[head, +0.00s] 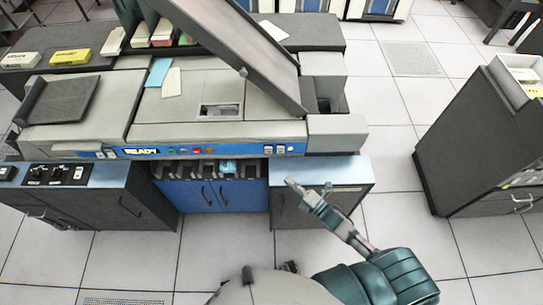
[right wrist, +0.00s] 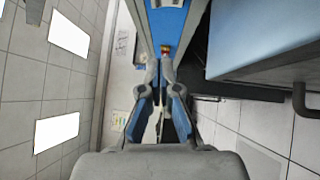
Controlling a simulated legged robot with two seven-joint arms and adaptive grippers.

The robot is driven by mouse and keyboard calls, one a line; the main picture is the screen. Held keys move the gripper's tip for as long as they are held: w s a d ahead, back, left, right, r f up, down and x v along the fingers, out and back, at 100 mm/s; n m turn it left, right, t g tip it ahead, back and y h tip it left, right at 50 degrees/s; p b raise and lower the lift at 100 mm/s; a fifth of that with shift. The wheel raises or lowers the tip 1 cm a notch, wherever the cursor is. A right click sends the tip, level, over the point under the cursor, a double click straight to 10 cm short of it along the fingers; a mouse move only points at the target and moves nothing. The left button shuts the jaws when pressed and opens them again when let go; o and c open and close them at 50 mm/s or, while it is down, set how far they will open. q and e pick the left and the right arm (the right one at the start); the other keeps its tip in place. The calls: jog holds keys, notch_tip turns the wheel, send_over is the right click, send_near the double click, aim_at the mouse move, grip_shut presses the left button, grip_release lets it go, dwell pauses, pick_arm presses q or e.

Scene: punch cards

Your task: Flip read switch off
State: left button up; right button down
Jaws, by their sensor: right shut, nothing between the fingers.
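The grey card machine (head: 200,95) has a blue front strip (head: 225,151) with a READY sign (head: 140,151), small coloured buttons (head: 190,150) and pale switches (head: 274,149) near its right end. I cannot read which switch is the read switch or its position. My right gripper (head: 296,186) is in front of the machine's right part, below and apart from the strip in the picture. In the right wrist view its fingers (right wrist: 159,56) are shut and empty. A small red and yellow thing (right wrist: 165,47) shows beyond the tips. My left gripper is out of view.
A dark panel with knobs (head: 55,174) sits at the front left. Blue cabinet doors (head: 215,195) are under the machine. A sloping grey chute (head: 225,40) rises above it. A dark cabinet (head: 475,140) stands at right, with open tiled floor (head: 395,110) between.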

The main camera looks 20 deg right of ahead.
send_near(267, 150)
jog(key=a, duration=0.1)
jog(key=w+a, duration=0.1)
jog(key=a, duration=0.1)
jog(key=w+a, duration=0.1)
jog(key=shift+a+r, duration=0.15)
jog(key=shift+a, duration=0.15)
jog(key=w, duration=0.3)
jog(key=shift+d+r, duration=0.15)
jog(key=shift+d, duration=0.15)
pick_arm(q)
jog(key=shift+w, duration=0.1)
pick_arm(e)
jog(key=shift+w+d, duration=0.1)
jog(key=shift+w, duration=0.2)
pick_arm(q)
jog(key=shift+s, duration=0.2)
pick_arm(e)
jog(key=shift+d+r, duration=0.1)
jog(key=shift+w+r+p, duration=0.2)
jog(key=shift+r+p, duration=0.05)
jog(key=shift+p, duration=0.4)
jog(key=shift+m+g, duration=0.3)
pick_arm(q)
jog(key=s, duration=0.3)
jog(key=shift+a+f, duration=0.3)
pick_arm(e)
jog(key=shift+f, duration=0.1)
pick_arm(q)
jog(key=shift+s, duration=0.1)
